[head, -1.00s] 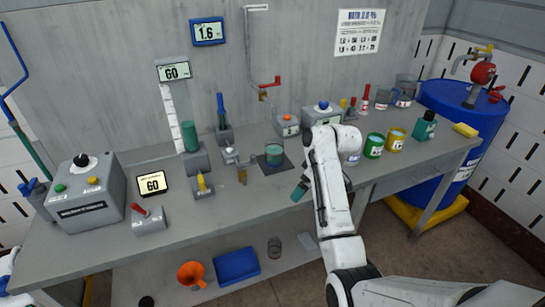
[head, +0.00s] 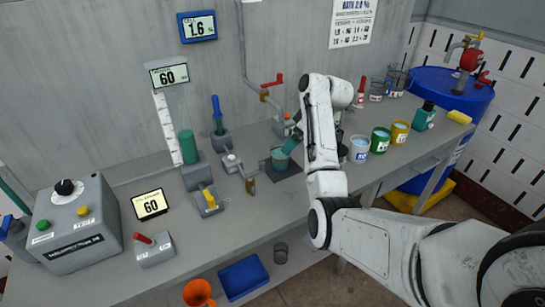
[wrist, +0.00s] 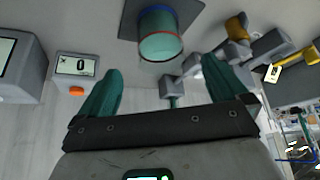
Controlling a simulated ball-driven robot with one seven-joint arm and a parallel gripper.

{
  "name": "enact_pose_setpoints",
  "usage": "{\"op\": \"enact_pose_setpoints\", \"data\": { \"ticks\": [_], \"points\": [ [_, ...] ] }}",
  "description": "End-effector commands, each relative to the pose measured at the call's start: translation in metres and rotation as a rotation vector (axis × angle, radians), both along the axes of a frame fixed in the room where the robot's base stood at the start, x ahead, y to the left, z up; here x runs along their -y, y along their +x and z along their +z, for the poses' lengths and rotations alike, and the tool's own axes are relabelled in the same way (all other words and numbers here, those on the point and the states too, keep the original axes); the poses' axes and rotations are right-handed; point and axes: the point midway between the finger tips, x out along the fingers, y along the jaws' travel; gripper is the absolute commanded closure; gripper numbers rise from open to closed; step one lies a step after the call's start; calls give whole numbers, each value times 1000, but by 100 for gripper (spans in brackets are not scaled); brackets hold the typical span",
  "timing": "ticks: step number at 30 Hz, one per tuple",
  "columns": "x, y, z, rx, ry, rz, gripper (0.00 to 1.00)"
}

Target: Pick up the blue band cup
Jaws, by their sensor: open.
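A clear cup (head: 279,163) with teal contents stands on a dark square pad (head: 291,171) on the bench. In the wrist view this cup (wrist: 160,42) appears upside down, with a blue band near the pad and a red line near its rim. My gripper (wrist: 160,75) is open, its two teal fingers spread to either side below the cup in the picture, with nothing between them. In the head view my gripper (head: 290,146) is beside the cup, and my arm hides part of it. I cannot tell whether a finger touches the cup.
A box with an orange button (wrist: 77,91) and a display reading 0 (wrist: 80,65) is near the pad. A yellow-handled device (head: 209,200) and a brass tap (head: 250,185) stand left of it. Right of my arm are a blue-labelled pot (head: 359,155), a green pot (head: 380,142) and a yellow pot (head: 399,133).

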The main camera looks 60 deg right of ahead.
Motion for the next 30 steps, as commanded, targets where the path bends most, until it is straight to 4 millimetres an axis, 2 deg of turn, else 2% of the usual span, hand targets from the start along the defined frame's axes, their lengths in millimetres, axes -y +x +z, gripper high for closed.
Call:
{"op": "enact_pose_setpoints", "data": {
  "ticks": [6,14,24,30],
  "points": [
    [-2,17,-29,-4,3,3,0],
    [-2,26,-45,-3,2,1,0],
    [-2,46,-81,-2,2,1,0],
    [-2,50,-86,-1,0,0,0]
  ]
}}
